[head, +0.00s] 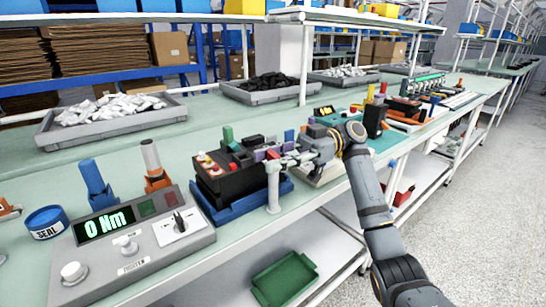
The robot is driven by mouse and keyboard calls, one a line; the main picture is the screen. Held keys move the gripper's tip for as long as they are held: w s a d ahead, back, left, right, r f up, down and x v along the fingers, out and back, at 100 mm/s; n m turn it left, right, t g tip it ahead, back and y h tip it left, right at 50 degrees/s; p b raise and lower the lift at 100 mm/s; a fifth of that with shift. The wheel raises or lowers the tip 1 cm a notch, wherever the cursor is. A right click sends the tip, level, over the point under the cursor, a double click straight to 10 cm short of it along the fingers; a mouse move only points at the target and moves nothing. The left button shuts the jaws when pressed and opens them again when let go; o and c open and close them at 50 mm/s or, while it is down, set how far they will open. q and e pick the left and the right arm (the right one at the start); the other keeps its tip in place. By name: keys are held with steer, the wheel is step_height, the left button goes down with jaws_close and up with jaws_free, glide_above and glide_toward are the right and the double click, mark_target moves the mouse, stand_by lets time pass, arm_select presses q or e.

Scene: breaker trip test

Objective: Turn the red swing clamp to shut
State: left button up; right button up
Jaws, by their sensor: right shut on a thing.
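The black breaker (230,184) sits in a blue fixture (238,210) on the bench, with small red and yellow caps on its top left. My right gripper (287,160) is at the right side of this fixture, near the top of a light grey post (273,188). It is shut on a small part there, likely the red swing clamp. The fingers and nearby blocks hide that part, so I cannot make out its angle. My left gripper is not in view.
A grey tester (135,250) reading 0 Nm stands left of the fixture, with a blue SEAL tin (46,222) beside it. A grey tray (105,122) of white parts lies behind. A green tray (285,280) is on the lower shelf. The right aisle floor is clear.

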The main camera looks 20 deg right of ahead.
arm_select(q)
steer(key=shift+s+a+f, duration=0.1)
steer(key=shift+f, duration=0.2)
arm_select(e)
steer(key=shift+n+g, duration=0.5)
steer(key=shift+g, duration=0.2)
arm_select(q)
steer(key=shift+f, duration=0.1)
arm_select(e)
steer(key=shift+g+h, duration=0.3)
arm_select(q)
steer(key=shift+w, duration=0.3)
arm_select(e)
steer(key=o, duration=0.9)
steer(key=shift+o, duration=1.1)
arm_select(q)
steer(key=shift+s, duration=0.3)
arm_select(e)
steer(key=shift+o, duration=0.3)
